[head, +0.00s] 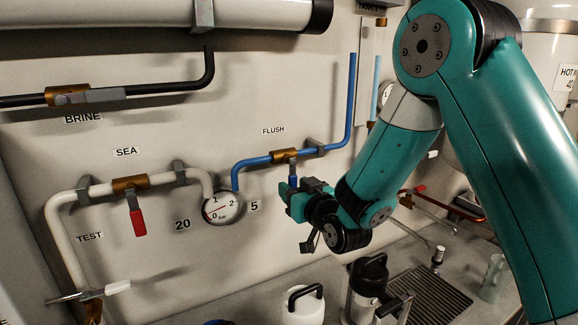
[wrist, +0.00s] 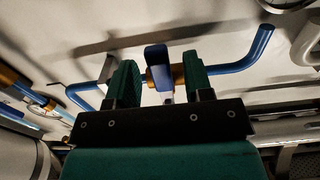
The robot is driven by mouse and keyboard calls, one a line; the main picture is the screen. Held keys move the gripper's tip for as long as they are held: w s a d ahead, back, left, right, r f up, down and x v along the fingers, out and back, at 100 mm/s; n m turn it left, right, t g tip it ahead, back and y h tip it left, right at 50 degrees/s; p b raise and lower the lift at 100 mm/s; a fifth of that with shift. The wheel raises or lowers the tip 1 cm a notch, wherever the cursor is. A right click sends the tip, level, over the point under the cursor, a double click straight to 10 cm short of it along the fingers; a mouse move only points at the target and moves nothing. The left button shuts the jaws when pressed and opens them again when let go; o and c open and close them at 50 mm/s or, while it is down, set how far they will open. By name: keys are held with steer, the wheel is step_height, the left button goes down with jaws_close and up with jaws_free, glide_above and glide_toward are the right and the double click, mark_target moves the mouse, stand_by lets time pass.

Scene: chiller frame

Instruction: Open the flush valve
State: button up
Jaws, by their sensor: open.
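The flush valve is a brass body (head: 285,156) on the blue pipe (head: 257,162), below the FLUSH label. Its blue handle (head: 293,182) hangs down, across the line of the pipe. My gripper (head: 288,194) is at the handle's lower end in the head view and hides part of it. In the wrist view, the two green fingers of my gripper (wrist: 160,76) are spread. The blue handle (wrist: 157,58) stands between them with a gap on each side. The brass body (wrist: 178,76) shows just behind.
Left of the flush valve are a pressure gauge (head: 222,208) and the SEA valve's red handle (head: 138,222), hanging down. A white-handled TEST valve (head: 117,287) is lower left. Below my gripper, a white jug (head: 303,305) and a black-topped container (head: 369,277) stand on the counter.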

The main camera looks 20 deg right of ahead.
mark_target(289, 183)
steer(key=w, duration=0.1)
steer(key=w+p, duration=0.1)
steer(key=w, duration=0.1)
steer(key=shift+w+a, duration=0.2)
steer(key=shift+a, duration=0.15)
jaws_close()
steer(key=shift+d+f, duration=0.1)
